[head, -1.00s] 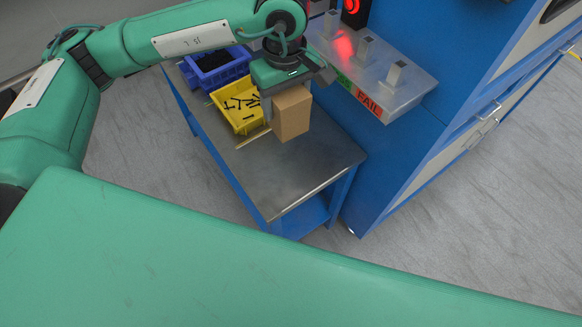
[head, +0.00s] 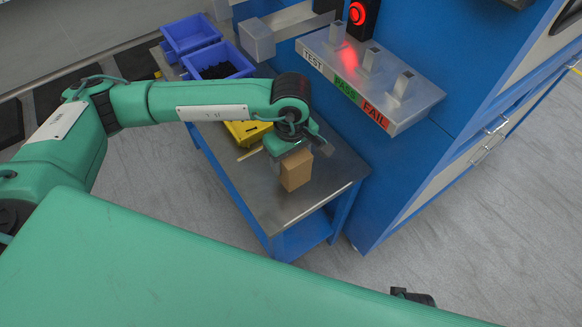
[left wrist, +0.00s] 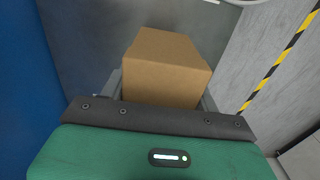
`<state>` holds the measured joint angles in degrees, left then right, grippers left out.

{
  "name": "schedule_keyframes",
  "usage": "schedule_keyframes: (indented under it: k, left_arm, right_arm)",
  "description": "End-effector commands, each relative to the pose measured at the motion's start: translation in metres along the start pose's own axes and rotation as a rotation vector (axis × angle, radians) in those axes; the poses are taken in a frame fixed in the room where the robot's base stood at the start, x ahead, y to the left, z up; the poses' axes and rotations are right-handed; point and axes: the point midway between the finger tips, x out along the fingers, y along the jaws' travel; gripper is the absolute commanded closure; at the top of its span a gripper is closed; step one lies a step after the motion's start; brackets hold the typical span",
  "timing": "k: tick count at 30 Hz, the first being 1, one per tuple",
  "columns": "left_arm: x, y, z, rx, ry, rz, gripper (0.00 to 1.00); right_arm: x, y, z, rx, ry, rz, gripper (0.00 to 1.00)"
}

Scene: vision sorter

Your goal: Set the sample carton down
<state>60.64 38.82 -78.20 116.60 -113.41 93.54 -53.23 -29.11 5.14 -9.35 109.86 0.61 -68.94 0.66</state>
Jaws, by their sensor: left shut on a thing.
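The sample carton (head: 296,171) is a plain brown box. It is upright at the bench top (head: 262,205), near the bench's front end; I cannot tell whether its base touches the metal. My left gripper (head: 290,158) comes from above and behind and is shut on the carton. In the left wrist view the carton (left wrist: 165,68) sits between the two fingers (left wrist: 160,90), with its far side hidden.
A yellow bin (head: 247,131) stands behind the carton, partly hidden by my arm. Blue bins (head: 191,36) stand farther back. To the right, a blue cabinet (head: 430,140) carries a shelf (head: 405,118) marked TEST, PASS and FAIL. A red light (head: 357,13) glows above.

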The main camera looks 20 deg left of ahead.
Motion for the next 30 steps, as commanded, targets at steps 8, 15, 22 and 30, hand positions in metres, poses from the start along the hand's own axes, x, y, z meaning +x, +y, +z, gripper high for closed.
schedule_keyframes:
  k: [8, 15, 22, 30]
  left_arm:
    - [0.025, 0.0, 0.0, 0.0, -0.001, -0.002, 0.75]
    - [0.046, 0.0, 0.0, 0.001, 0.001, 0.001, 0.75]
    - [0.048, 0.0, 0.0, 0.001, 0.0, 0.001, 0.75]
    - [0.048, 0.0, 0.0, 0.0, 0.0, 0.0, 0.17]
  right_arm:
    - [0.0, 0.0, 0.0, 0.0, 0.0, 0.0, 0.64]
    - [0.001, 0.0, 0.001, 0.0, -0.001, 0.0, 0.64]
    - [0.003, 0.0, 0.0, 0.0, -0.001, 0.001, 0.64]
    - [-0.005, 0.0, -0.006, -0.001, 0.016, 0.0, 0.64]
